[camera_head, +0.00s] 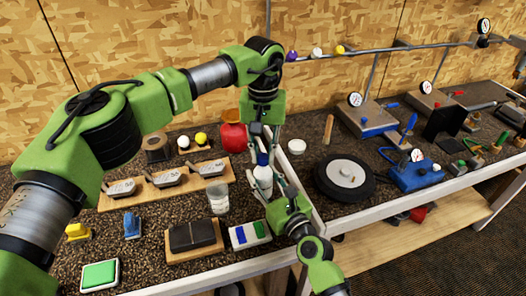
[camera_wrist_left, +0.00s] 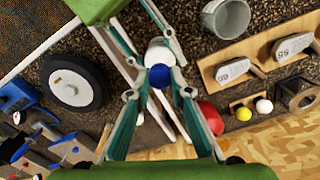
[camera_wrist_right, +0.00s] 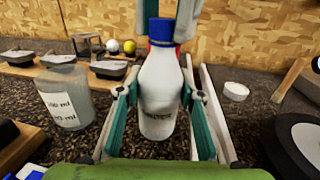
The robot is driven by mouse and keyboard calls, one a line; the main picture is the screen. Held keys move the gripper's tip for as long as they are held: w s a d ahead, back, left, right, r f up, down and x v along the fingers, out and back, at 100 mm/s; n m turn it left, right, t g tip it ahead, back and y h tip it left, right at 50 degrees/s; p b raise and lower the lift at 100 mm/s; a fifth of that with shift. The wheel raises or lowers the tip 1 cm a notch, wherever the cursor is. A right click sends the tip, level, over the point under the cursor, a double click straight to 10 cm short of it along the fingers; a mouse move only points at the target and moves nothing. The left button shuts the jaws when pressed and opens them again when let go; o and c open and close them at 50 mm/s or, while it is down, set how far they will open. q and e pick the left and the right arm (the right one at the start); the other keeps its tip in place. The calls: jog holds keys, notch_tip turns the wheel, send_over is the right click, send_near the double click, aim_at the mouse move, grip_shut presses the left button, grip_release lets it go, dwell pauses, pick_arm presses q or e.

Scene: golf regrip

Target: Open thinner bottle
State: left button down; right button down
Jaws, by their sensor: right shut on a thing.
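The white thinner bottle (camera_head: 263,180) with a blue cap (camera_head: 262,159) stands upright in the head view. My right gripper (camera_wrist_right: 160,100) is shut on the bottle's body, one finger on each side. My left gripper (camera_wrist_left: 160,85) points down from above, its fingers open on either side of the blue cap (camera_wrist_left: 160,77). In the right wrist view, the left fingers flank the cap (camera_wrist_right: 160,30) closely; contact is hard to judge. The bottle's lower end is partly hidden by my right gripper in the head view.
A clear labelled beaker (camera_head: 218,198) stands just left of the bottle. A red container (camera_head: 233,136) is behind it. A black wheel (camera_head: 345,178) and a small white dish (camera_head: 297,146) lie to the right. A wooden rack with club heads (camera_head: 165,183) is at left.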

pick_arm(q)
jog(key=n, duration=1.1)
jog(key=shift+n, duration=0.3)
jog(key=n, duration=0.3)
jog(key=shift+n, duration=0.4)
jog(key=n, duration=0.8)
jog(key=shift+r, duration=0.1)
jog(key=n, duration=3)
jog(key=shift+r+n, duration=0.1)
jog(key=shift+n, duration=0.3)
